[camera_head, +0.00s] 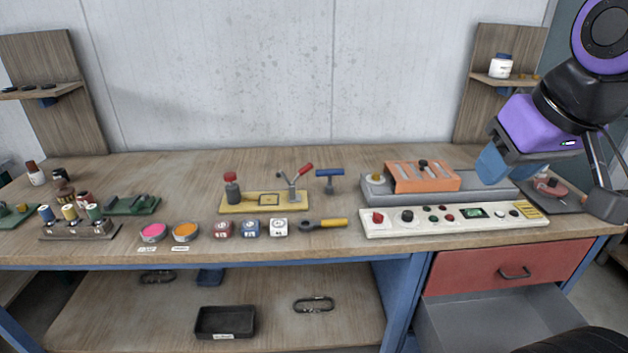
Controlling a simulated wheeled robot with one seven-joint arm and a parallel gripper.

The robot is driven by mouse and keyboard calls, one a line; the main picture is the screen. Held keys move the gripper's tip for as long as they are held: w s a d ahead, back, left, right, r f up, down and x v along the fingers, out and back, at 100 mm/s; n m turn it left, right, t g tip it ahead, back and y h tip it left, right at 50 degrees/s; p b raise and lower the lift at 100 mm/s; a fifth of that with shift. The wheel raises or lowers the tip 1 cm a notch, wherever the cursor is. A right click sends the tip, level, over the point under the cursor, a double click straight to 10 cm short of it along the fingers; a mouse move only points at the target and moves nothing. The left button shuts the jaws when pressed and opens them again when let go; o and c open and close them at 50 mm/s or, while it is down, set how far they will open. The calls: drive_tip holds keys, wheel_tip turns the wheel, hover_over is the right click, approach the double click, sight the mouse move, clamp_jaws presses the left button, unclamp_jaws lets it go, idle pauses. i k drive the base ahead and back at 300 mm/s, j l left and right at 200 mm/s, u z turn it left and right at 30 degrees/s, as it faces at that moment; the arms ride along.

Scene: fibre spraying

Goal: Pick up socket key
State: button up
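A small tool with a blue T-shaped handle (329,174), which looks like the socket key, stands upright on the workbench at the middle, right of the yellow fixture plate. Its lower end is small and hard to make out. My gripper (550,184), with a purple body, is at the upper right above the bench, far right of the tool.
A yellow fixture plate (262,204) with a red-handled clamp is left of the tool. A yellow-handled wrench (324,223) lies in front. A white control panel (453,230) and an orange-topped grey unit (424,187) are at right. A grey drawer (480,320) stands open below.

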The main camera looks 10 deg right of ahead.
sight(328, 173)
drive_tip(key=i+j+u, duration=0.15)
drive_tip(key=i, duration=0.4)
drive_tip(key=i+j+u, duration=0.15)
drive_tip(key=i, duration=0.4)
